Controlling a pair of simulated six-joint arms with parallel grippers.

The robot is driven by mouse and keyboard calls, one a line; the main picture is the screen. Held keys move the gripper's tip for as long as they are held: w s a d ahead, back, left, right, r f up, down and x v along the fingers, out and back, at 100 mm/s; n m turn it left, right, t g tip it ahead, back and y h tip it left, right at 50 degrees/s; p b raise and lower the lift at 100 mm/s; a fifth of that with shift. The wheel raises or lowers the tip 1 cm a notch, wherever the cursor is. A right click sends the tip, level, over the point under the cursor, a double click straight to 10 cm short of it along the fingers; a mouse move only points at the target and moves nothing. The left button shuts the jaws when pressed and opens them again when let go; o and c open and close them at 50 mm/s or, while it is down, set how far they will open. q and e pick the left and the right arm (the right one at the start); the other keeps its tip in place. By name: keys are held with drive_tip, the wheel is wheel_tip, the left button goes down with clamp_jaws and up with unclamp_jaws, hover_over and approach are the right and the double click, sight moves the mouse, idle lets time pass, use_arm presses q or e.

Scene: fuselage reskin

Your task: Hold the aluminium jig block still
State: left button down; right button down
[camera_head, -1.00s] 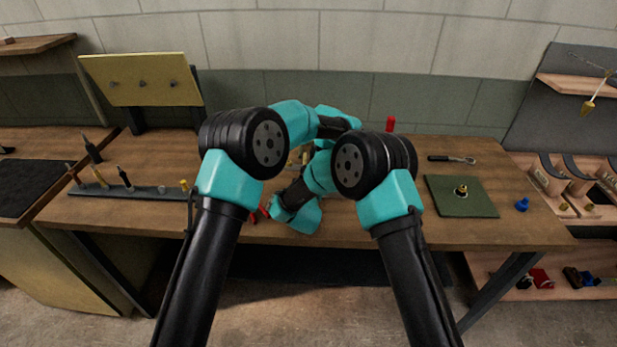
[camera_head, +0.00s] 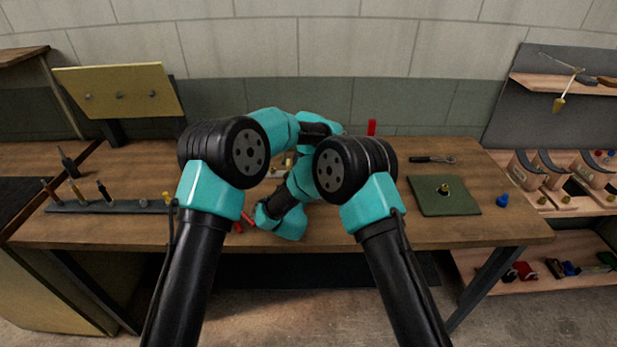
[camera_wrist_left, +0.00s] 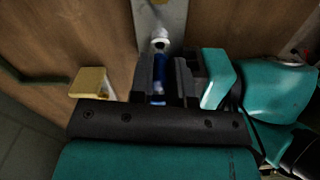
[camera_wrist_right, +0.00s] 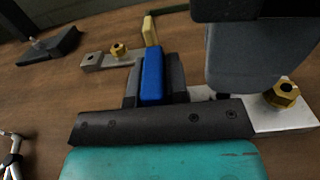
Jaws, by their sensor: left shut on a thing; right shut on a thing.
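A flat aluminium piece, which looks like the jig block (camera_wrist_right: 285,115), lies on the bench in the right wrist view, with a brass hex fitting on it; the gripper covers part of it. My right gripper (camera_wrist_right: 153,80) is shut on a bright blue piece (camera_wrist_right: 152,70), close beside the aluminium. In the left wrist view, my left gripper (camera_wrist_left: 158,82) is shut on a dark blue piece (camera_wrist_left: 157,95), just below an aluminium bar (camera_wrist_left: 158,15) with a pale round fitting. I cannot tell whether these aluminium parts are one block. In the head view my arms hide both gripper tips.
A smaller metal bar with a brass nut (camera_wrist_right: 118,50) lies near the right gripper. A brass-coloured block (camera_wrist_left: 88,82) is left of the left gripper. A tool rack (camera_head: 110,206), a green mat (camera_head: 445,196) and a ratchet (camera_head: 432,160) are on the bench (camera_head: 480,228). The bench's right part has free room.

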use_arm(q)
drive_tip(key=shift+f, duration=1.25)
idle(0.8)
drive_tip(key=c, duration=1)
unclamp_jaws()
drive_tip(key=shift+r, duration=0.1)
drive_tip(key=shift+r, duration=2.45)
use_arm(e)
drive_tip(key=shift+f, duration=0.1)
drive_tip(key=c, duration=1)
unclamp_jaws()
drive_tip(key=shift+c, duration=0.2)
drive_tip(key=shift+s, duration=0.15)
